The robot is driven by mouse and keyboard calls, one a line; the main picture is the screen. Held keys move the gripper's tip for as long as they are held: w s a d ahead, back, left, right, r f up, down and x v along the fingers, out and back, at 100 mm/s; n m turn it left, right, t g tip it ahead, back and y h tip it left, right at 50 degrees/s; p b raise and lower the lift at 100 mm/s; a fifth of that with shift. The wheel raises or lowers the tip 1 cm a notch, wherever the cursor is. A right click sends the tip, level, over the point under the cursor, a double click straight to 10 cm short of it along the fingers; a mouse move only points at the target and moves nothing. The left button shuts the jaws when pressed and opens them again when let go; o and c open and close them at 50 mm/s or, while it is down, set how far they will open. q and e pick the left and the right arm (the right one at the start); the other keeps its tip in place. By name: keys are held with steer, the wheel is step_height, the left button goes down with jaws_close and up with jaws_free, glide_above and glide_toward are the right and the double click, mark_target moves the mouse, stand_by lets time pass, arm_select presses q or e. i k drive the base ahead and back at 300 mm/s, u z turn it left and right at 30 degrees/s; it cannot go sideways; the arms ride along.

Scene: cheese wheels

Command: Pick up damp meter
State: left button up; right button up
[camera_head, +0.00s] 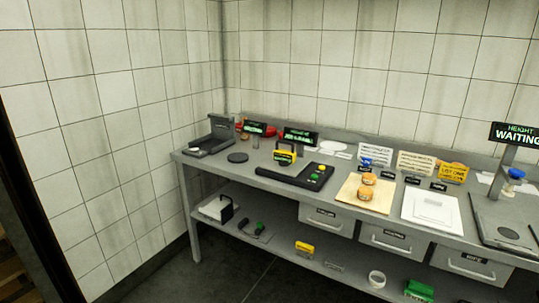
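A small yellow and black device with a greenish face (285,155) stands upright on the grey bench, at the back left end of a long black panel. It may be the damp meter, but I cannot read a label on it. Neither of my grippers shows in the head view, and nothing is seen touching the device.
The grey bench (224,169) runs along a tiled wall. Orange wheels (367,179) sit on a wooden board (353,196), left of a white board (431,211). A sign stand (514,133) rises at right. A lower shelf (283,247) holds several small items.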

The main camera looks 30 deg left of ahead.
mark_target(284, 157)
steer(key=u, duration=0.45)
steer(key=i, duration=1.05)
steer(key=u, duration=0.1)
